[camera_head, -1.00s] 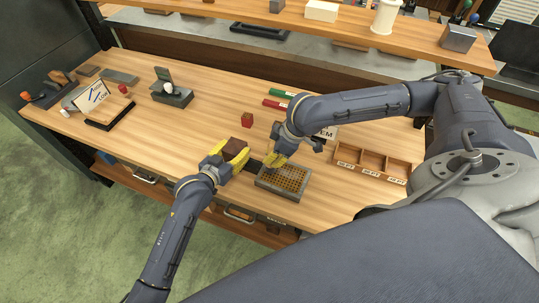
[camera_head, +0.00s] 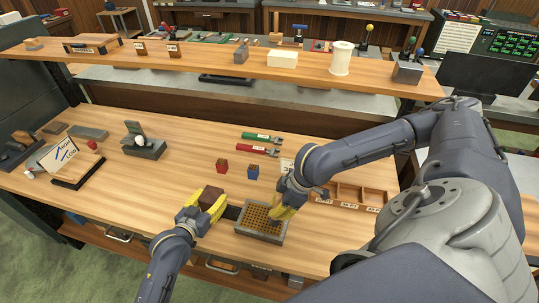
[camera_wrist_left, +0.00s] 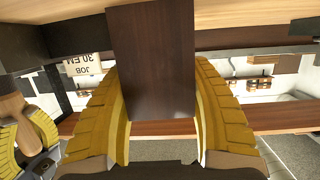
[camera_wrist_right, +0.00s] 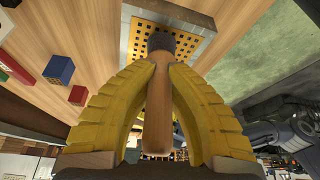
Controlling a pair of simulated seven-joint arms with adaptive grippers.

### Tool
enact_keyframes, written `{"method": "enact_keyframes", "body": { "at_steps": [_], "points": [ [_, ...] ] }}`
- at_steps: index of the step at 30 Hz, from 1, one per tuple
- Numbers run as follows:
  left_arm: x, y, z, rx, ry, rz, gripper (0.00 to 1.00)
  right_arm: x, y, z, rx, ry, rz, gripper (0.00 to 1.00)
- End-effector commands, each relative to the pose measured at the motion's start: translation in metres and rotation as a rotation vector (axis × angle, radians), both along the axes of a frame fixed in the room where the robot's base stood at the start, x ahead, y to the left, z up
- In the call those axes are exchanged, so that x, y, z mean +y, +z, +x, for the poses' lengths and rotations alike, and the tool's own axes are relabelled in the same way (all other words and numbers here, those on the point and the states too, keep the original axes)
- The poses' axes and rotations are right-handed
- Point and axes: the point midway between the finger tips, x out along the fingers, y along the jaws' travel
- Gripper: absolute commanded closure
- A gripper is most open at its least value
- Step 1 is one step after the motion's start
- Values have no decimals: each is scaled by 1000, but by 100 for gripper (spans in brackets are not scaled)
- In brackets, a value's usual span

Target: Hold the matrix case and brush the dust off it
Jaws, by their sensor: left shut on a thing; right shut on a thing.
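The matrix case (camera_head: 262,234) is a grey tray with a brass-coloured grid, flat near the bench's front edge. A brown block-like handle (camera_head: 211,196) stands to its left, with a dark bar between it and the case. My left gripper (camera_head: 203,207) is shut on this handle, which fills the gap between the fingers in the left wrist view (camera_wrist_left: 150,70). My right gripper (camera_head: 280,213) is shut on a brush with a wooden handle (camera_wrist_right: 158,105). The brush's dark head (camera_wrist_right: 162,42) is over the case's right part; I cannot tell whether it touches. Dust is not discernible.
A red block (camera_head: 221,166) and a blue block (camera_head: 253,172) stand behind the case. A wooden compartment tray (camera_head: 347,193) is to the right.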

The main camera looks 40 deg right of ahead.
Motion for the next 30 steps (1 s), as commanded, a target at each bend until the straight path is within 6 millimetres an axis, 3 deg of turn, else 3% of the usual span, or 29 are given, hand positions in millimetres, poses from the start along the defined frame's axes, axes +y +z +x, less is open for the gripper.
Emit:
{"method": "enact_keyframes", "body": {
  "at_steps": [8,30],
  "points": [
    [0,-1,0,1,0,1,77,-11,-1,-18,3,1,-2,100],
    [0,0,0,1,0,1,77,24,0,35,-1,1,0,100]
  ]
}}
